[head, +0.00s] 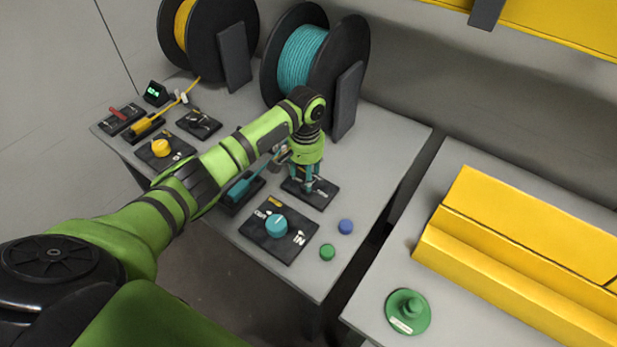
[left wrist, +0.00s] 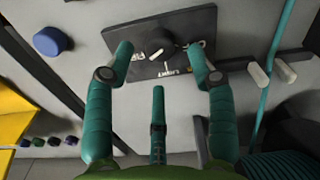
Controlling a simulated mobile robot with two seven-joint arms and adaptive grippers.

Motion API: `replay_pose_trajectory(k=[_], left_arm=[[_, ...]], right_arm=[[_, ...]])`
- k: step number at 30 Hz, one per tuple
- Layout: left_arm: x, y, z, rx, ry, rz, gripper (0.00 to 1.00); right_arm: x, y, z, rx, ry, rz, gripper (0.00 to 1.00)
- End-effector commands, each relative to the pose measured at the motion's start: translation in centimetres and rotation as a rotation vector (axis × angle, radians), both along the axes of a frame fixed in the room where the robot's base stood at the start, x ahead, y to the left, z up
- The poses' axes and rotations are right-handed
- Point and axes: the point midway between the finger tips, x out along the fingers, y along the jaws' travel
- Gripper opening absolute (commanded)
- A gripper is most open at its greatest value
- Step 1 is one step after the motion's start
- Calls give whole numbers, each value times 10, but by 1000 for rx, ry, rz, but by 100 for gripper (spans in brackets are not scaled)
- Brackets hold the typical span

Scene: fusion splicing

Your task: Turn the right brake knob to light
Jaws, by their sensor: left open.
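The right brake knob (left wrist: 157,43) is black and sits on a black plate (left wrist: 190,22) with light and yellow lettering, one word reading "LIGHT". In the head view the plate (head: 322,199) lies in front of the teal spool, with the knob largely hidden by my gripper. My left gripper (head: 308,186) points down over this plate. In the left wrist view the left gripper (left wrist: 160,62) is open, its fingertips apart on either side of the knob, with no clear contact. My right gripper is out of view.
A teal spool (head: 301,57) stands close behind my left gripper. A plate with a teal knob (head: 277,225), a green button (head: 327,252) and a blue button (head: 345,227) lie in front. The yellow-knob (head: 160,148) station is left. A gap separates the right table with yellow blocks (head: 520,235).

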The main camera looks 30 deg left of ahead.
Motion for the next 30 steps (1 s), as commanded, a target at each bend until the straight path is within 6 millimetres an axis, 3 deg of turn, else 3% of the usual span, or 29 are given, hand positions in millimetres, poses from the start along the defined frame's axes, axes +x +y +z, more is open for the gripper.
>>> replay_pose_trajectory(k=[8, 18, 19, 21, 23, 30], left_arm=[[0, 0, -36, 0, -1, 0, 56], [0, 1, -41, 1, -2, 0, 56], [0, 1, -41, 1, -2, 0, 48], [0, 1, -41, 1, -2, 0, 20], [0, 1, -41, 1, -2, 0, 0], [0, 1, -41, 1, -1, 5, 0]], right_arm=[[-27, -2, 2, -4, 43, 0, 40], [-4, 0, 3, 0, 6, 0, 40], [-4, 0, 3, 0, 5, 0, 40], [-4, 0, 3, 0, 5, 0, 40], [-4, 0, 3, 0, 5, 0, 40], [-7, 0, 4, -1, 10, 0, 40]])
